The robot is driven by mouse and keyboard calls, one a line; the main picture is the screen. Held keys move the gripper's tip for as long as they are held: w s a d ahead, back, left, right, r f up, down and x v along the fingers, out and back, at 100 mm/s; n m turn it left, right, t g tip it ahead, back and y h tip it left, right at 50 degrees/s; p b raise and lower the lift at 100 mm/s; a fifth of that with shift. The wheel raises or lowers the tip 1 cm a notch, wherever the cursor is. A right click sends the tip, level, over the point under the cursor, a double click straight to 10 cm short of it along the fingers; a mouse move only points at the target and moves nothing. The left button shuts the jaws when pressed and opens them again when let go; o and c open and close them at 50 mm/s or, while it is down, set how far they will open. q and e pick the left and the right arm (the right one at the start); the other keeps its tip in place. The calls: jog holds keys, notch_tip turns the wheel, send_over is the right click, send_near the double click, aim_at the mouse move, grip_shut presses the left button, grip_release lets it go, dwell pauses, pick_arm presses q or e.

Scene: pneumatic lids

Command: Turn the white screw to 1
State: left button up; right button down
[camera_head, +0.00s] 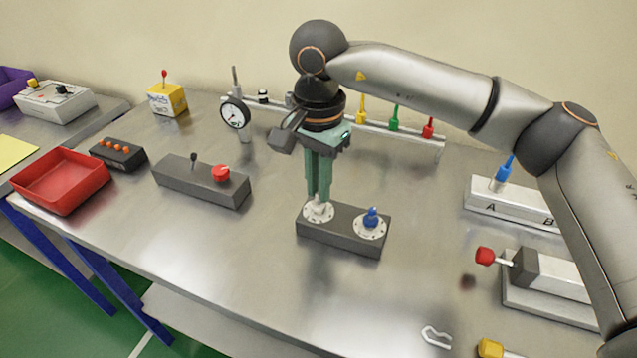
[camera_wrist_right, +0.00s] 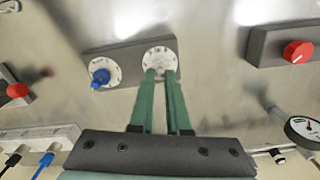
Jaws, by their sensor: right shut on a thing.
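The white screw (camera_head: 318,205) sits on a pale round dial at the left end of a dark grey block (camera_head: 340,241). A blue screw (camera_head: 371,216) sits on a second dial at the block's right end. My right gripper (camera_head: 318,197) points straight down, with its green fingers shut on the white screw. In the right wrist view the fingertips (camera_wrist_right: 160,73) meet the white screw (camera_wrist_right: 158,60), and the blue screw (camera_wrist_right: 101,76) is to the left. The dial marks are too small to read. My left gripper is not in view.
A grey box with a red knob (camera_head: 221,173) and a black lever stands to the left. A gauge (camera_head: 236,114) and a rail with coloured plugs (camera_head: 394,124) stand behind. To the right are an A/B block (camera_head: 508,203) and a red-knobbed device (camera_head: 485,256). The table in front is mostly clear.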

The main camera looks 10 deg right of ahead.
jog(key=shift+r, duration=0.1)
dwell(0.3)
jog(key=c, duration=0.9)
grip_release()
notch_tip(320, 180, up, 12)
jog(key=shift+r+p, duration=0.25)
jog(key=shift+p, duration=0.05)
